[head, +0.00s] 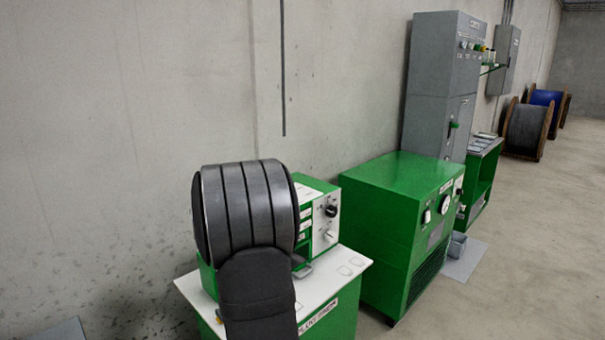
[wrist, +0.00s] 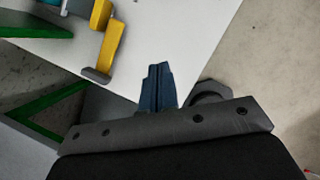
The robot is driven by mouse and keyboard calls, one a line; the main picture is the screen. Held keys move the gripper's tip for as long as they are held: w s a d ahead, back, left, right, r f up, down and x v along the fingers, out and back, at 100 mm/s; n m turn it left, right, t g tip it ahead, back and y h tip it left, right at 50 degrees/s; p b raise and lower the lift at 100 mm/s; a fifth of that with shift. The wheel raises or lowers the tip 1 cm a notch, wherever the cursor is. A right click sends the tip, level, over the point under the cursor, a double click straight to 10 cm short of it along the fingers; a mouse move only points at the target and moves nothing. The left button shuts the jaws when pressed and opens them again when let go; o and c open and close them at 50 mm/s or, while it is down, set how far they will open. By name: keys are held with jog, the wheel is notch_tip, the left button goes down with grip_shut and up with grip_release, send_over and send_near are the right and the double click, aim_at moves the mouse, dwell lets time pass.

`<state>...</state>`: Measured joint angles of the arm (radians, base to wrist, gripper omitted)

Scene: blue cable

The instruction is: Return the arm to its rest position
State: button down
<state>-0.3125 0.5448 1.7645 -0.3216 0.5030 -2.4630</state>
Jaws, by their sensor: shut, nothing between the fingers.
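My gripper (wrist: 158,68) shows in the wrist view as two dark blue-grey fingers pressed together, with nothing between them. It is over the white bench top (wrist: 190,35), near the edge beside the bare floor. In the head view, my dark arm stands in front of the bench and hides part of the green-and-white machine (head: 326,222) on it. The gripper itself does not show there. A large spool wound with blue cable (head: 543,97) stands far back at the right.
In the wrist view, a yellow part (wrist: 109,48) lies left of the fingers, with a green frame (wrist: 48,113) below left. In the head view, a green cabinet (head: 385,220) stands right of the bench, a grey cabinet (head: 436,90) behind it. Floor at right is clear.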

notch_tip(320, 180, up, 4)
jog(key=s+d, duration=0.1)
jog(key=f, duration=0.2)
jog(key=w+a+f, duration=0.1)
jog(key=f, duration=0.2)
jog(key=w+a+f, duration=0.1)
jog(key=f, duration=0.2)
jog(key=shift+a+f, duration=0.15)
jog(key=shift+f, duration=0.05)
jog(key=shift+a+f+m, duration=0.2)
jog(key=shift+a+f, duration=0.05)
jog(key=shift+a, duration=0.25)
jog(key=shift+a+f+m, duration=0.2)
jog(key=shift+a, duration=0.3)
jog(key=shift+s+a+m+g+h, duration=0.15)
jog(key=shift+s+a+m+h, duration=0.25)
jog(key=shift+s+a+m, duration=0.6)
jog(key=shift+s+a+m+g+h, duration=0.15)
jog(key=shift+s+a+m+h, duration=0.25)
jog(key=shift+s+a+m, duration=0.6)
jog(key=shift+a, duration=0.35)
jog(key=shift+s+a+m+g+h, duration=0.15)
jog(key=shift+s+a+m+h, duration=0.15)
jog(key=shift+a+m, duration=0.35)
jog(key=shift+s+a+m+g+h, duration=0.15)
jog(key=shift+s+a+m+h, duration=0.25)
jog(key=shift+m, duration=0.45)
jog(key=c, duration=2.2)
grip_release()
jog(key=shift+w, duration=0.15)
